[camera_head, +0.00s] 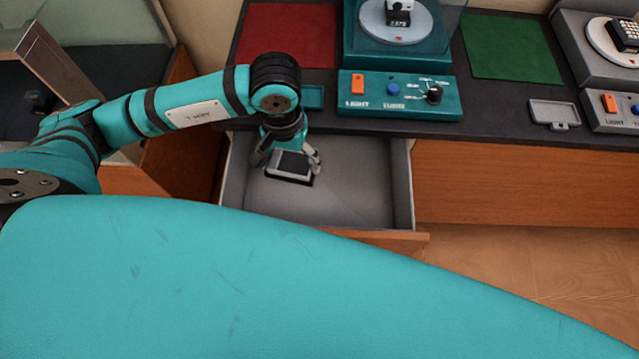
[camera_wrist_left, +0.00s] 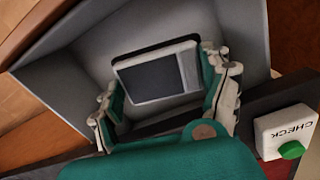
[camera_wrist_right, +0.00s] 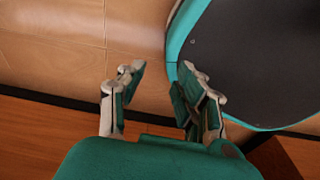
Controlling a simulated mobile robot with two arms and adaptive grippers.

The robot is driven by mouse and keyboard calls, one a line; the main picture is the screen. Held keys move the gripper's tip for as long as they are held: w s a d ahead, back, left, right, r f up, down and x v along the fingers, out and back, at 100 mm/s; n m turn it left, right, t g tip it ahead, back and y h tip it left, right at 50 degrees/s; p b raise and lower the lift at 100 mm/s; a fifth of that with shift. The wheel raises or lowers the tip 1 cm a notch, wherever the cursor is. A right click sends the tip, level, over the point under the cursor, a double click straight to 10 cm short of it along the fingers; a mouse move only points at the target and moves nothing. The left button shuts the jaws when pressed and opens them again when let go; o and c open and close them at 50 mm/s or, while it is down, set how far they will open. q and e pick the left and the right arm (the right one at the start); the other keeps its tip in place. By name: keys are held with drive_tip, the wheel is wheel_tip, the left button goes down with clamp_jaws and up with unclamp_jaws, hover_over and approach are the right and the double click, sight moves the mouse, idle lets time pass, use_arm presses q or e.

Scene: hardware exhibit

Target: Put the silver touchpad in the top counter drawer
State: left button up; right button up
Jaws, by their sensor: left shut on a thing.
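The silver touchpad (camera_head: 291,164), a small plate with a dark face and silver border, is inside the open counter drawer (camera_head: 355,195). My left gripper (camera_head: 287,158) reaches down into the drawer and is shut on the touchpad. In the left wrist view, the touchpad (camera_wrist_left: 157,76) lies between the two fingers of the gripper (camera_wrist_left: 167,85), with the grey drawer walls around it. A dark shadow shows along its edge; I cannot tell whether it touches the drawer floor. My right gripper (camera_wrist_right: 157,78) is open and empty in the right wrist view, away from the drawer.
A dark counter (camera_head: 490,100) runs above the drawer, with a teal control box (camera_head: 400,100), red mat (camera_head: 288,32), green mat (camera_head: 510,48) and grey plate (camera_head: 553,113). A white CHECK box (camera_wrist_left: 284,130) is near my left wrist. The drawer's right side is empty.

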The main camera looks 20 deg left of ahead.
use_arm(q)
wheel_tip(320, 180, down, 9)
drive_tip(key=w+d+n+b, duration=0.1)
drive_tip(key=d+b, duration=0.2)
drive_tip(key=b, duration=0.4)
use_arm(e)
drive_tip(key=w+a+f, duration=0.1)
drive_tip(key=w+f, duration=0.5)
use_arm(q)
drive_tip(key=n+b, duration=0.1)
drive_tip(key=b, duration=0.3)
hover_over(318, 202)
wheel_tip(318, 202, down, 6)
wheel_tip(318, 202, down, 4)
drive_tip(key=shift+r, duration=0.15)
drive_tip(key=shift+f, duration=0.2)
use_arm(e)
drive_tip(key=w+a+r+t, duration=0.1)
drive_tip(key=w+r, duration=0.4)
drive_tip(key=w, duration=0.1)
drive_tip(key=shift+w+r, duration=0.3)
drive_tip(key=shift+w, duration=0.05)
drive_tip(key=shift+s, duration=0.1)
use_arm(q)
drive_tip(key=o, duration=1.2)
drive_tip(key=shift+c, duration=0.2)
use_arm(e)
drive_tip(key=shift+w+r, duration=0.2)
drive_tip(key=shift+r, duration=0.05)
